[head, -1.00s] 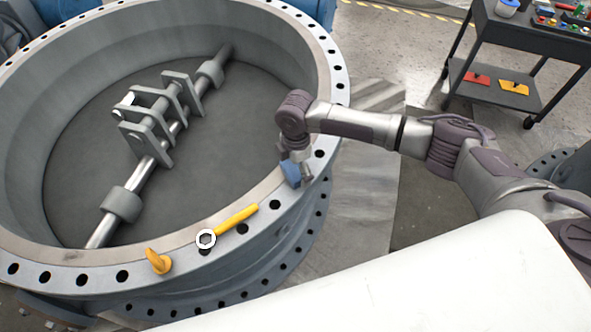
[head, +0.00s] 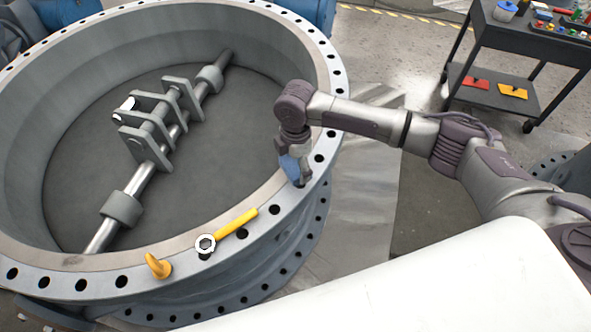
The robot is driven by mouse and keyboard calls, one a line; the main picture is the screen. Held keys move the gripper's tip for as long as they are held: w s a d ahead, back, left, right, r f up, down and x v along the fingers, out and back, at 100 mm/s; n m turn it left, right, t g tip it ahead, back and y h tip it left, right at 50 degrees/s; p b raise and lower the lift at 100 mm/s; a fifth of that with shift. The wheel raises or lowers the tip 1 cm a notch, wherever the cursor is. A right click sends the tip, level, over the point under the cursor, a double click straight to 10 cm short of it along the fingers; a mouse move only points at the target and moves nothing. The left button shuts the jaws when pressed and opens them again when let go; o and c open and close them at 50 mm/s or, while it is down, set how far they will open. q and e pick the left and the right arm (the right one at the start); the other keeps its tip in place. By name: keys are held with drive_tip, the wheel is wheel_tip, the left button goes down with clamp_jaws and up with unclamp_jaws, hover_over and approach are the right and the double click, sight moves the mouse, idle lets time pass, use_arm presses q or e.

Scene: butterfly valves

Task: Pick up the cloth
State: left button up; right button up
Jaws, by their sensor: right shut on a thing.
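The blue cloth (head: 289,166) is at the right side of the valve's round flange (head: 285,215). My right gripper (head: 295,168) is over the rim and shut on the cloth. The cloth is small and bunched, partly hidden by the gripper; I cannot tell whether it still touches the rim. My left gripper is not in view.
A yellow-handled wrench (head: 232,226) and a yellow hook-shaped piece (head: 158,266) are on the front of the flange. The valve's shaft and brackets (head: 160,115) stand inside the ring. A black cart (head: 520,45) with tools stands at the top right.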

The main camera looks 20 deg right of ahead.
drive_tip(key=s+d+r, duration=0.7)
drive_tip(key=s+d, duration=0.1)
drive_tip(key=shift+s+p, duration=0.3)
